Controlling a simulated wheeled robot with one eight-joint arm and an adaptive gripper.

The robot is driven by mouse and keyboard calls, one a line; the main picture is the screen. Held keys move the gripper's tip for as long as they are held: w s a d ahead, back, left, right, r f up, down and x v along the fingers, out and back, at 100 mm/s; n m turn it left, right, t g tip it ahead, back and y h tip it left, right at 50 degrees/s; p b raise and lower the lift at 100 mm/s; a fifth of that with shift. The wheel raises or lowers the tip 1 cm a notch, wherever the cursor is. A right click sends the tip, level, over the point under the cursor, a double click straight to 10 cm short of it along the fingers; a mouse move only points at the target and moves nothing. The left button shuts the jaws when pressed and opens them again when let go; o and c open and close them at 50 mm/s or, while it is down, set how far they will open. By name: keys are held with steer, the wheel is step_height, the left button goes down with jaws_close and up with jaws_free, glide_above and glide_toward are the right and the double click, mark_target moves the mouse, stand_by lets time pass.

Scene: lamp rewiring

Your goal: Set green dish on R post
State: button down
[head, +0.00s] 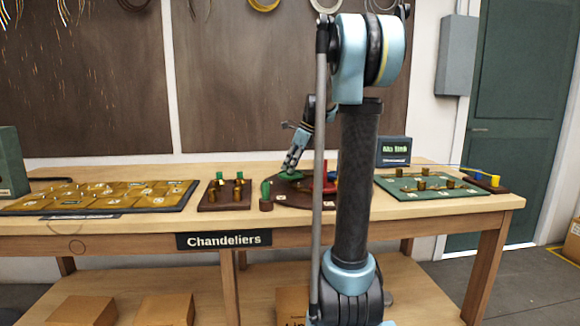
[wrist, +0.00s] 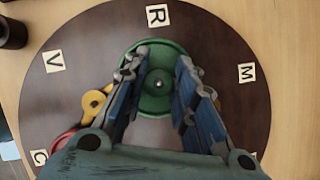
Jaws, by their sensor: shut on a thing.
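The green dish (wrist: 158,108) is round, with a raised green knob at its centre. It lies between the two blue fingers of my gripper (wrist: 161,68), which is shut on it. The dish is over the dark round board (wrist: 225,40), just in from the R label (wrist: 157,15). The R post is not seen apart from the dish, and I cannot tell whether the dish touches it. In the head view my gripper (head: 290,168) is low at the round board, with the green dish (head: 287,177) at its tip.
Yellow (wrist: 95,102) and red (wrist: 62,142) parts sit on the board left of the fingers. A small green-topped stand (head: 265,190) is left of the board. A brass-fitted block (head: 225,204) stands further left. A green mat (head: 400,190) with brass posts lies right.

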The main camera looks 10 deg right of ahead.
steer(key=shift+f, duration=0.5)
stand_by(0.3)
steer(key=c, duration=1.2)
jaws_free()
steer(key=v, duration=1.1)
steer(key=shift+d+r, duration=0.1)
steer(key=shift+r, duration=0.3)
